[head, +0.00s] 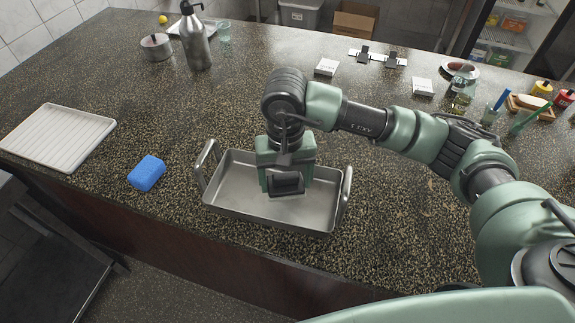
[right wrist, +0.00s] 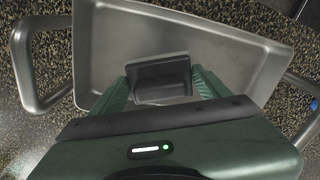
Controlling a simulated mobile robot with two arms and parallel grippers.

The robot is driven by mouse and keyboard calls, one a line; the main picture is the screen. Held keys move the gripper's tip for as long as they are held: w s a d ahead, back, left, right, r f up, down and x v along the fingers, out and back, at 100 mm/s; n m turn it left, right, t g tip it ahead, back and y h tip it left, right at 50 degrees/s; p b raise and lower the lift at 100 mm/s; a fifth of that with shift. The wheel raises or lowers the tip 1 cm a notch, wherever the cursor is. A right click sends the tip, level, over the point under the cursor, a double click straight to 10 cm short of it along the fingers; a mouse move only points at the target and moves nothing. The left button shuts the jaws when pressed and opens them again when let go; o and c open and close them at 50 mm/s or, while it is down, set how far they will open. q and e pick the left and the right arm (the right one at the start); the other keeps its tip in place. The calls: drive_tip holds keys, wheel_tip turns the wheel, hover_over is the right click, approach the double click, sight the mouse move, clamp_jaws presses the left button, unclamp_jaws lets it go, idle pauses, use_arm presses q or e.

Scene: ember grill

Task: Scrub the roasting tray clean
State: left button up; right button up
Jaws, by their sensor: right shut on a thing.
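The metal roasting tray (head: 232,197) stands on the speckled counter, with a raised handle at each end; its inside looks plain grey. It also fills much of the right wrist view (right wrist: 215,40). My right gripper (head: 285,180) points down inside the tray, shut on a dark grey block (head: 288,187). The block shows between the fingers in the right wrist view (right wrist: 160,75); I cannot tell whether it touches the tray floor. A blue sponge (head: 147,173) lies on the counter left of the tray. My left gripper is not in view.
A white ribbed drainer tray (head: 60,137) lies at the far left. A steel bottle (head: 196,40) and a small pot (head: 156,47) stand at the back left. Brushes (head: 497,107) and bottles crowd the right. The counter behind the roasting tray is mostly clear.

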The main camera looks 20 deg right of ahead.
wheel_tip(320, 180, up, 3)
drive_tip(key=shift+d+f+p, duration=0.1)
drive_tip(key=shift+d+p, duration=0.05)
drive_tip(key=shift+p, duration=0.25)
drive_tip(key=shift+r, duration=0.6)
drive_tip(key=shift+s, duration=0.1)
